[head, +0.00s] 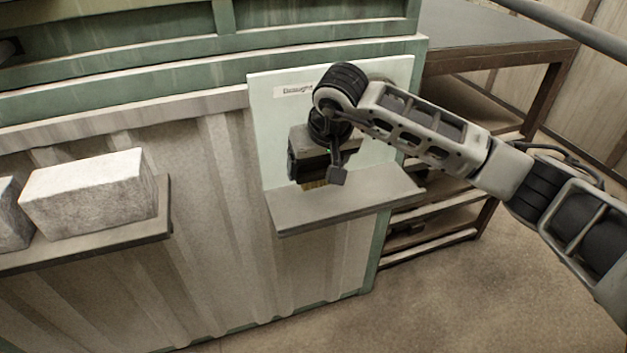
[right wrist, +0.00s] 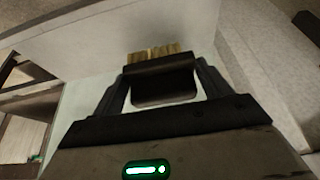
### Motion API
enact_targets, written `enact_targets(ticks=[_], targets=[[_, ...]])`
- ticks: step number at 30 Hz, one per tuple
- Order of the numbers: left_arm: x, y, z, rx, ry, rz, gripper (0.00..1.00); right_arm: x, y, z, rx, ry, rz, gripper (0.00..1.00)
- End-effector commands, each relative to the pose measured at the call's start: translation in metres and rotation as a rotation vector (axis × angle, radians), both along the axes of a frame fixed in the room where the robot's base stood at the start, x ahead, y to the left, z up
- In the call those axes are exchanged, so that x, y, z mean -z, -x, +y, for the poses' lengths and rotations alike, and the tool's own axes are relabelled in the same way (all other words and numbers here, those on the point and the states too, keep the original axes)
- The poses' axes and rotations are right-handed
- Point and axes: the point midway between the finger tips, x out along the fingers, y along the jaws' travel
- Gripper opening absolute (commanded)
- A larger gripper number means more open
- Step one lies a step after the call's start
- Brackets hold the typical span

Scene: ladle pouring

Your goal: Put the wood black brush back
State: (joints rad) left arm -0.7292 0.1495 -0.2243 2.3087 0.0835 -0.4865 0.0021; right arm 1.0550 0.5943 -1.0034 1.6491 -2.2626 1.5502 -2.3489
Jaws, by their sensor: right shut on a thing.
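My right gripper (head: 318,172) is in front of the pale wall panel, over the grey ledge (head: 345,205) that juts from its lower part. It is shut on the wood black brush, whose tan bristles (head: 316,185) show below the fingers. In the right wrist view the dark brush body (right wrist: 163,85) sits between the two fingers of the gripper (right wrist: 160,80), with the bristles facing away from the palm. The gripper hides most of the brush in the head view. I cannot tell whether the bristles touch the ledge. My left gripper is not clearly seen.
A small label (head: 293,90) is on the panel above the ledge. To the left, a shelf (head: 90,248) bears pale stone blocks (head: 88,195). A dark bench with lower shelves (head: 490,45) stands to the right. The ledge looks otherwise bare.

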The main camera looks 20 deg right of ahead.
Motion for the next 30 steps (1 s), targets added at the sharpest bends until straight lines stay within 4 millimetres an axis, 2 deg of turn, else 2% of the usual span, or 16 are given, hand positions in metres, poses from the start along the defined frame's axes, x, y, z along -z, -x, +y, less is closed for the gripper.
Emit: enact_targets(ticks=[3,6,9,22,23,25,30], targets=[[0.001,0.000,0.000,0.001,0.001,0.002,0.36,0.015,-0.001,0.009,-0.001,-0.002,0.004,0.52],[0.002,0.000,0.000,0.000,0.001,0.004,0.36,0.031,0.000,0.008,-0.001,-0.002,0.004,0.52],[0.003,0.001,0.000,0.001,0.000,0.007,0.36,0.038,-0.001,0.008,-0.001,-0.002,0.001,0.52],[0.007,-0.001,-0.001,0.004,0.001,0.010,0.36,0.042,-0.002,0.007,-0.001,-0.001,-0.001,0.52],[0.007,-0.001,-0.002,0.005,0.001,0.012,0.36,0.042,-0.001,0.007,-0.001,-0.001,0.000,0.80],[0.007,-0.002,-0.002,0.006,0.000,0.013,0.36,0.041,-0.001,0.007,-0.001,-0.001,0.000,0.99],[0.007,-0.003,-0.002,0.007,0.001,0.011,0.36,0.041,-0.001,0.007,-0.001,-0.001,0.000,0.99]])
